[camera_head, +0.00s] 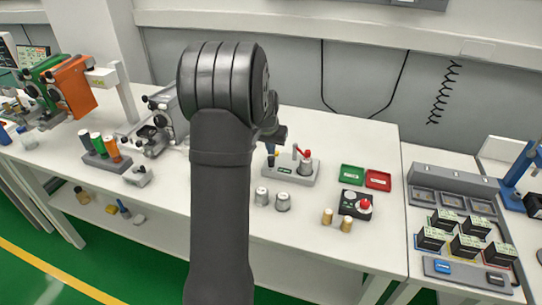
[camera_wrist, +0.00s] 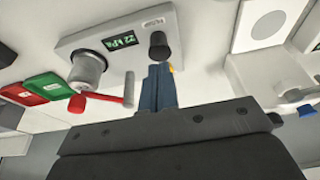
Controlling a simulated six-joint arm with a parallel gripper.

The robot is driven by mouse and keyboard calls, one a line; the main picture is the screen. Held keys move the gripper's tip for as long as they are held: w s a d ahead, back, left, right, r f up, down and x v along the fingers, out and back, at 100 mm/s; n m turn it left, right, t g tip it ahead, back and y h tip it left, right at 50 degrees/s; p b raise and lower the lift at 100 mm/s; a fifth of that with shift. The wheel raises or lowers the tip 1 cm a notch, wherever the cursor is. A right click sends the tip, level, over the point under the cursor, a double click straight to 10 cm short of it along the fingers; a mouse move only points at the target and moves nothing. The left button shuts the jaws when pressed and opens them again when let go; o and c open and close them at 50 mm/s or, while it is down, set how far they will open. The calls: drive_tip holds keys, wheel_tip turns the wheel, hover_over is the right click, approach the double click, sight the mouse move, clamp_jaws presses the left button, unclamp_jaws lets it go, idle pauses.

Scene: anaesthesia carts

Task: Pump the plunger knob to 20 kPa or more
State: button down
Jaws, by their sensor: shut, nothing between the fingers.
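The grey pump unit (camera_head: 296,180) stands on the white bench and shows upside down in the wrist view (camera_wrist: 75,45). Its black plunger knob (camera_wrist: 158,45) stands at one end. Its small green display (camera_wrist: 118,40) appears to read 22 kPa. A metal cylinder (camera_wrist: 88,68) and a red lever (camera_wrist: 95,103) are at the other end. My gripper (camera_wrist: 159,68) has its blue fingers shut and empty, with the tips close to the knob. I cannot tell whether they touch it. In the head view my arm hides part of the bench, and the gripper shows only partly.
A green tray (camera_head: 352,174) and a red tray (camera_head: 378,180) lie right of the pump. A black box with a red button (camera_head: 356,204) is in front of them. Two metal cylinders (camera_head: 272,199) stand in front of the pump. Microscope-like devices stand on the left.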

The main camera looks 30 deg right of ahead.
drive_tip(key=v, duration=1)
